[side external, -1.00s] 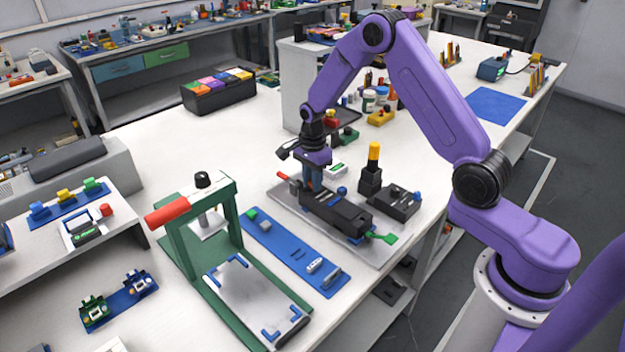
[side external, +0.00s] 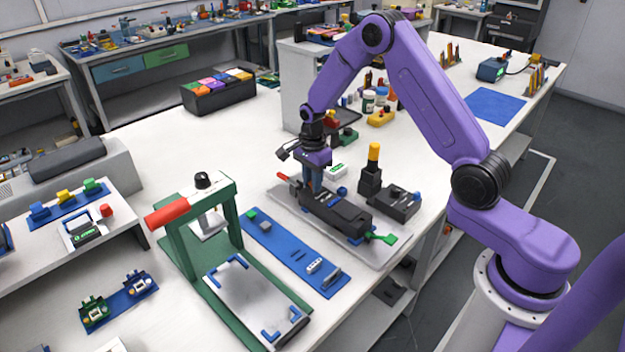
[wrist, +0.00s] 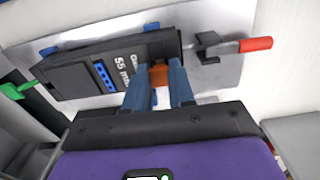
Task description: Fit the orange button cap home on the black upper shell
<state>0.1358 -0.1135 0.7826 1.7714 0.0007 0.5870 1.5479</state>
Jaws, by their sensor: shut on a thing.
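The black upper shell (wrist: 85,78) lies on a light grey plate (wrist: 213,80), with blue blocks at its edges. In the side view the shell (side external: 340,214) sits on the same plate near the middle of the bench. My gripper (wrist: 160,75) is shut on the orange button cap (wrist: 160,74), which shows between the blue fingers at the shell's end near the red-handled clamp. In the side view my gripper (side external: 312,185) points down over that end of the shell. The fingers hide much of the cap, and I cannot tell whether it is seated.
A red-handled clamp (wrist: 255,44) stands beside the shell's near end, and a green lever (wrist: 16,90) at the other end. A green press frame (side external: 190,235) and a blue strip (side external: 290,250) with small parts stand to the left. A black block with a yellow top (side external: 372,170) stands behind.

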